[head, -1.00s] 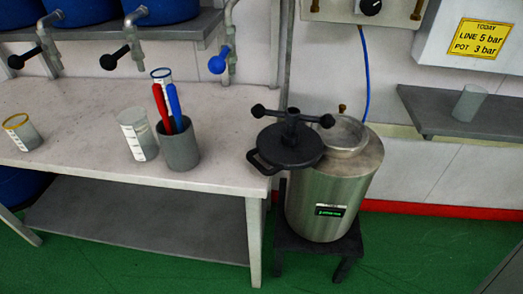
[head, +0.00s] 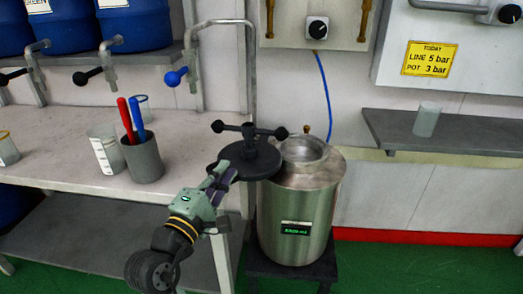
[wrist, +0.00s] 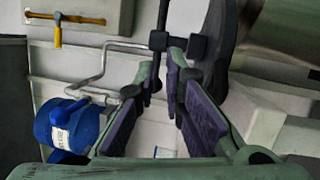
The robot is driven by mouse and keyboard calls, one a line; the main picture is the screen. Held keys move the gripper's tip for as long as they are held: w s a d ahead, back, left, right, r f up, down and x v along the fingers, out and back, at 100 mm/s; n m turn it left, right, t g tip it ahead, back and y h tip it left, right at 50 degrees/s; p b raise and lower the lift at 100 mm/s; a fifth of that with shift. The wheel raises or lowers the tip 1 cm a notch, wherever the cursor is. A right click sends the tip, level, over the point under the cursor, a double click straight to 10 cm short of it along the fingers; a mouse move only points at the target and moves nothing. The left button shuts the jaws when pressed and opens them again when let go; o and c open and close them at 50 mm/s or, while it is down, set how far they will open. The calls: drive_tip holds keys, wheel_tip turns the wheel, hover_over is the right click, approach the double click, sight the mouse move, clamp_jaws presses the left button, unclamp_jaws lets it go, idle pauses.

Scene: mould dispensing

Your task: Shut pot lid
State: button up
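The steel pot (head: 297,215) stands on a dark stand, its round mouth (head: 303,150) uncovered. The black pot lid (head: 250,160) is swung out to the left of the mouth, level, with a ball-ended cross bar on top. In the wrist view the lid (wrist: 216,40) is at the top right, partly cut off. My gripper (head: 225,172) is at the lid's left edge, where the lid's side handle is hidden behind it. In the wrist view my gripper (wrist: 164,82) has its fingers apart; I cannot tell whether either touches the lid.
A workbench (head: 60,165) on the left holds a grey cup (head: 143,160) with red and blue tools, and beakers. Blue drums (head: 133,22) with taps stand above. A wall shelf (head: 440,140) with a cup is at the right. Green floor lies clear on the right.

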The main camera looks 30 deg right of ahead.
sight(247, 170)
drive_tip(key=shift+s+d+f+g, duration=0.2)
drive_tip(key=shift+d+g, duration=0.1)
drive_tip(key=shift+d, duration=0.25)
drive_tip(key=shift+c, duration=0.7)
drive_tip(key=x, duration=0.3)
drive_tip(key=p+x, duration=0.1)
drive_tip(key=x, duration=0.2)
drive_tip(key=p+x, duration=0.1)
drive_tip(key=x, duration=0.2)
drive_tip(key=shift+r, duration=0.3)
clamp_jaws()
drive_tip(key=d, duration=0.2)
drive_tip(key=shift+d+r+p, duration=0.2)
drive_tip(key=shift+d+p, duration=0.1)
drive_tip(key=shift+d, duration=0.05)
drive_tip(key=shift+d+r, duration=0.1)
drive_tip(key=shift+d, duration=0.75)
drive_tip(key=shift+d+p, duration=0.1)
drive_tip(key=shift+p, duration=0.3)
